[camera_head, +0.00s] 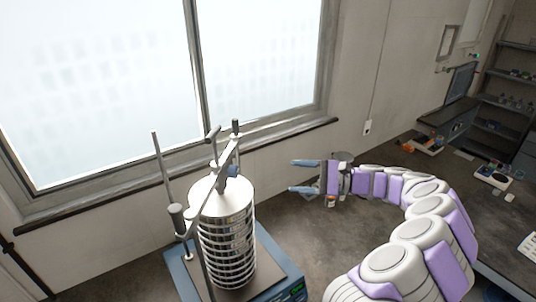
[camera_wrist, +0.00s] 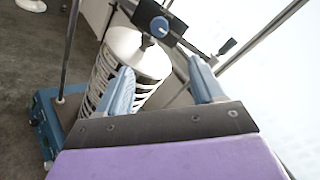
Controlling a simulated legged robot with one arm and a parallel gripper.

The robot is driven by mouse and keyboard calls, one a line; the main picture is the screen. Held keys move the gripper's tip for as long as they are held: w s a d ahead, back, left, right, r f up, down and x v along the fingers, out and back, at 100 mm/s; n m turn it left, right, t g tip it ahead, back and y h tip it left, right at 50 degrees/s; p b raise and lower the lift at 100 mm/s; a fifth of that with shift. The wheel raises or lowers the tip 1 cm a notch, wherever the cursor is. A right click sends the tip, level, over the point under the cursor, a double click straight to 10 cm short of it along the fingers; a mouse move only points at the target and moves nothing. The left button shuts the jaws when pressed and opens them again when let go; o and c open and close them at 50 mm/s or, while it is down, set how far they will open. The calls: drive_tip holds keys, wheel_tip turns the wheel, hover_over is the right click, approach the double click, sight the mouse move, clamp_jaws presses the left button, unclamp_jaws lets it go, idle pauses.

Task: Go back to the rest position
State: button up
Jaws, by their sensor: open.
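My gripper (camera_head: 300,176) is open and empty in the head view, to the right of the sieve shaker, with its fingers pointing left toward it. In the wrist view, the two blue fingertips of my gripper (camera_wrist: 165,88) are spread apart. The sieve shaker's stack of round metal sieves (camera_head: 228,240) stands upright on a blue base (camera_head: 282,270). A clamp bar (camera_head: 225,158) with a handle lies across the top. The stack (camera_wrist: 148,62) also shows in the wrist view behind my fingers, apart from them as far as I can tell.
A large window (camera_head: 100,80) and its sill are behind the shaker. A small scale-like device (camera_head: 494,175), a monitor (camera_head: 459,84) and shelves (camera_head: 508,95) with small items are at the right.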

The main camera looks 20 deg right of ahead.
drive_tip(key=s+a+n+g+b, duration=0.2)
drive_tip(key=a+n+g, duration=0.1)
drive_tip(key=a, duration=0.5)
drive_tip(key=s+a+n+g+b, duration=0.2)
drive_tip(key=a+n+g+b, duration=0.1)
drive_tip(key=a, duration=0.4)
drive_tip(key=s+a+f+n+g+h+b, duration=0.35)
drive_tip(key=s+a+f+n+b, duration=0.2)
drive_tip(key=s+a, duration=0.55)
drive_tip(key=s+a+f+n+g+h+b, duration=0.25)
drive_tip(key=s+f+h+b, duration=0.35)
drive_tip(key=s+f, duration=0.55)
drive_tip(key=s+d+f+n+h+b, duration=0.2)
drive_tip(key=s+d+f+h+b, duration=0.3)
drive_tip(key=s+d+f, duration=0.3)
drive_tip(key=s+f, duration=0.2)
drive_tip(key=s, duration=0.1)
